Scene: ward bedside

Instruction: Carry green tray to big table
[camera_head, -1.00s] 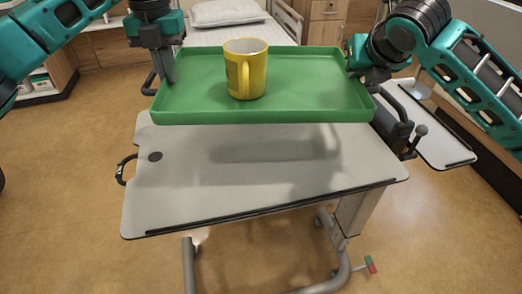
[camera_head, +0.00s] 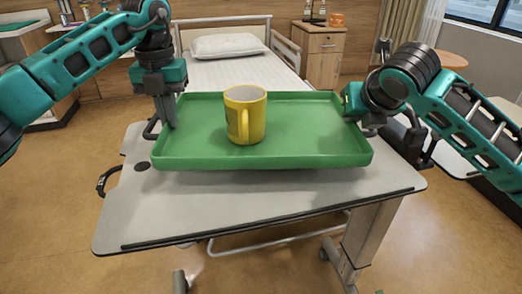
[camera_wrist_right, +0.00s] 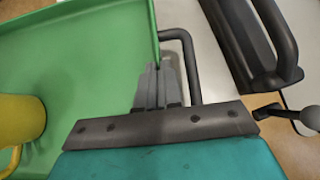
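The green tray (camera_head: 300,150) is level and low over the white top of the big table (camera_head: 250,212). A shadow lies close under it; I cannot tell whether it touches. A yellow mug (camera_head: 245,118) stands upright on the tray. My left gripper (camera_head: 171,112) is shut on the tray's left edge, fingers pointing down. My right gripper (camera_head: 358,112) is at the right edge. In the right wrist view its grey fingers (camera_wrist_right: 158,85) are shut at the tray's rim, beside a dark loop handle (camera_wrist_right: 188,60).
A bed with a pillow (camera_head: 228,45) stands behind the table. A wooden cabinet (camera_head: 325,50) is at the back. Another white table (camera_head: 452,158) stands at the right, behind my right arm. The big table's front strip is clear.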

